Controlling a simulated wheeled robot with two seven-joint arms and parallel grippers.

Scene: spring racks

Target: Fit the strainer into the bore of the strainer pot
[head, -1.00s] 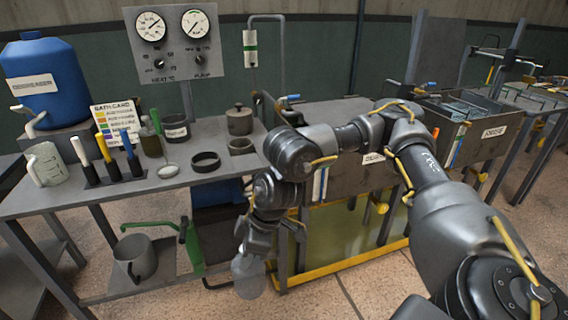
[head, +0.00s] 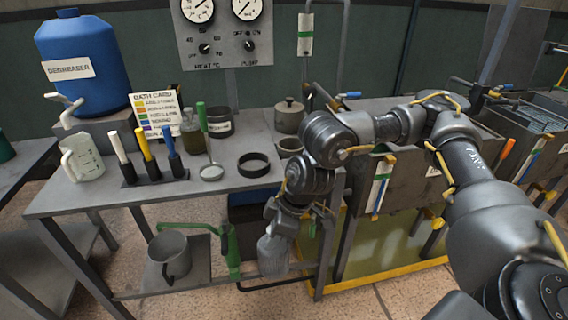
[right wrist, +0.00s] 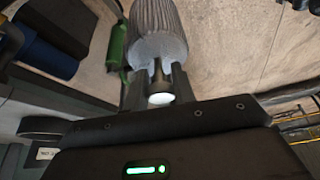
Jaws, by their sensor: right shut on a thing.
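The strainer (head: 273,256) is a grey ribbed cylinder, low in front of the bench's right end. It also shows in the right wrist view (right wrist: 158,28), with a small stem and pale round end between the fingers. My right gripper (head: 281,232) is shut on that stem, and the strainer hangs below it in the head view. In the right wrist view the gripper's fingers (right wrist: 158,86) sit either side of the stem. A squat grey vessel with an open top (head: 290,146), perhaps the strainer pot, stands at the bench's right edge, partly behind my arm. My left gripper is not in view.
A grey can (head: 168,255) sits on the lower shelf. Tanks (head: 400,180) stand right.

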